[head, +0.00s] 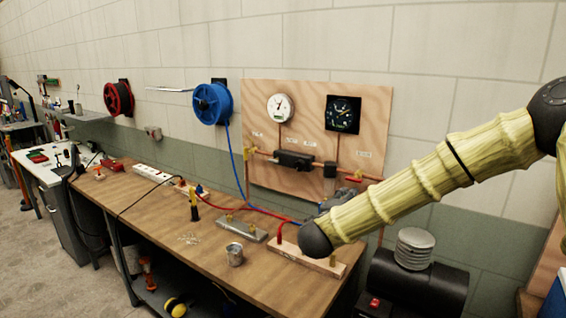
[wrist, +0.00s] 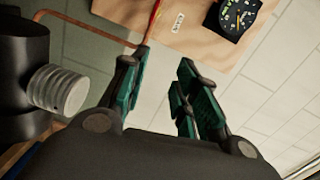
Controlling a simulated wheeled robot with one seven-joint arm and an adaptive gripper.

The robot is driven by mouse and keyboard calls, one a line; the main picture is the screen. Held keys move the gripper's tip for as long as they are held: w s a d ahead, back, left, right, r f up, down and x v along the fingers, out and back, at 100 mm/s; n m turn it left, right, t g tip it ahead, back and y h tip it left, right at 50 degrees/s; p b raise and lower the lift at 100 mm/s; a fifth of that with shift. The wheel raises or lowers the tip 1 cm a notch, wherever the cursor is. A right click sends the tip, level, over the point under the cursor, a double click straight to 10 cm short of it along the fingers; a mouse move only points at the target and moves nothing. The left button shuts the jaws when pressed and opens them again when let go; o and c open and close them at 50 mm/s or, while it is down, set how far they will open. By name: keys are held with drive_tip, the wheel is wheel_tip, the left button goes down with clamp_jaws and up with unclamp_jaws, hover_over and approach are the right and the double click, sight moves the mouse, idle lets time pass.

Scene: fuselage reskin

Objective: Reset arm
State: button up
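My arm (head: 430,185), in a yellow ribbed cover, reaches in from the right of the head view, in front of the wall and the right end of the workbench. My gripper (wrist: 158,75) shows in the wrist view with its two green-padded fingers apart and nothing between them. In the head view my gripper is mostly hidden behind the arm; dark parts show just above the arm's dark elbow end. The wrist view is tilted and looks toward the wall and the gauge board.
The wooden workbench (head: 190,218) holds a metal cup (head: 235,254), a power strip (head: 153,173) and hose fittings. A plywood board (head: 262,105) with gauges hangs behind. A black compressor tank (head: 417,283) stands at the right, close under the arm. Blue (head: 211,103) and red (head: 118,98) reels hang on the wall.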

drive_tip(key=s+a+f+n+y, duration=0.1)
drive_tip(key=s+f+n+y, duration=0.15)
drive_tip(key=f, duration=0.45)
drive_tip(key=s+a+f+n+g+y, duration=0.1)
drive_tip(key=s+a+f+n, duration=0.15)
drive_tip(key=f, duration=0.45)
drive_tip(key=s+f+n+y, duration=0.2)
drive_tip(key=f+n, duration=0.1)
drive_tip(key=f, duration=0.5)
drive_tip(key=s+f+n+g+y, duration=0.3)
drive_tip(key=s+f+n+g, duration=0.3)
drive_tip(key=s+f, duration=1.1)
drive_tip(key=s+d+f+n+g, duration=0.3)
drive_tip(key=s+f, duration=0.1)
drive_tip(key=s, duration=0.6)
drive_tip(key=s+d+f+n+g, duration=0.2)
drive_tip(key=s+f, duration=0.2)
drive_tip(key=s, duration=0.6)
drive_tip(key=s+d+f+n+g, duration=0.3)
drive_tip(key=s+f, duration=0.1)
drive_tip(key=s, duration=0.5)
wheel_tip(320, 180, down, 10)
drive_tip(key=s+b, duration=0.1)
drive_tip(key=b, duration=0.9)
drive_tip(key=shift+a+f, duration=0.15)
drive_tip(key=shift+f, duration=0.05)
